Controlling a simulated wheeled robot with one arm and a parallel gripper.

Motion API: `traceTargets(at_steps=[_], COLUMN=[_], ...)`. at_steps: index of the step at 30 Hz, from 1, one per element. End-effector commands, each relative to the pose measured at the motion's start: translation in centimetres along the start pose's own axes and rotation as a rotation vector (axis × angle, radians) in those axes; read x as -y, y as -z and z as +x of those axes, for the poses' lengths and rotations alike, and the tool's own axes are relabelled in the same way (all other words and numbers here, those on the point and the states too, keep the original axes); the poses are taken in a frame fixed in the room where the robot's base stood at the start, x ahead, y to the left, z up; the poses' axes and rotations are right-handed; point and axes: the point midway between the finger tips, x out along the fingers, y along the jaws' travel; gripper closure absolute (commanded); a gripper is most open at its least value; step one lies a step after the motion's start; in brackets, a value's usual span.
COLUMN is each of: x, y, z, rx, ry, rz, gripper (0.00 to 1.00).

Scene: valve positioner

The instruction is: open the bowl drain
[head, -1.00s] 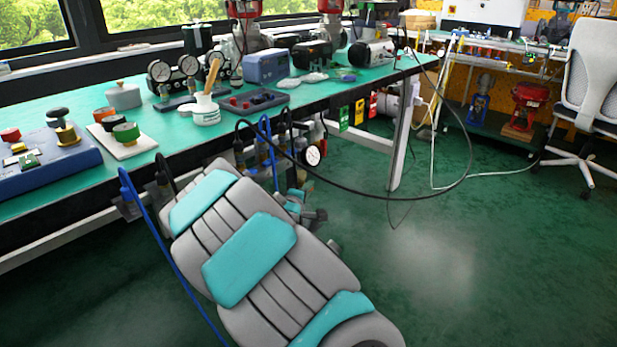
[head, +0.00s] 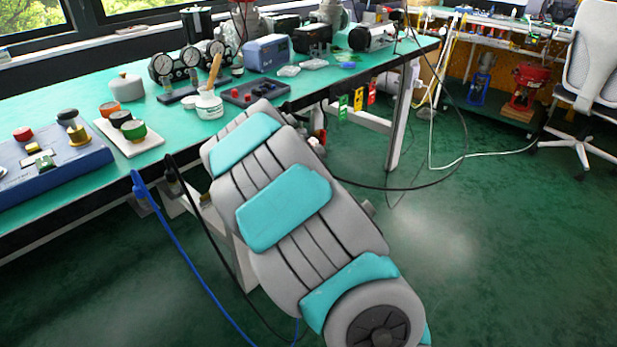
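My grey and teal arm reaches from the lower right up to the front edge of the green bench (head: 75,185). My gripper is not in view; the arm hides that spot. I cannot make out a bowl or its drain clearly. A small dark and brass fitting (head: 172,178) hangs under the bench edge left of the arm, with a black hose. A little of some small parts (head: 318,138) shows just right of the arm at the bench edge, mostly hidden.
Gauges (head: 190,62), a white jar (head: 209,105), a blue box (head: 268,54) and a blue panel (head: 50,160) stand on the bench. A blue hose (head: 190,255) and black cables hang in front. Green floor (head: 490,240) is free at right, before a chair (head: 600,70).

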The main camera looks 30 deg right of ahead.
Motion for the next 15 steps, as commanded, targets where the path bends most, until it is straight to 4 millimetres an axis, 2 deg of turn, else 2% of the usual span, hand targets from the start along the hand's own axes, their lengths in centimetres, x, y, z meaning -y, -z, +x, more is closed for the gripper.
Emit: traceTargets(at_steps=[12, 13, 15], x=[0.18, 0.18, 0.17], y=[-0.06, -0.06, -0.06], z=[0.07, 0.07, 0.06], rx=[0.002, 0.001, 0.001], ry=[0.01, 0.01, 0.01], rz=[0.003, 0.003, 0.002], gripper=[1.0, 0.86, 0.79])
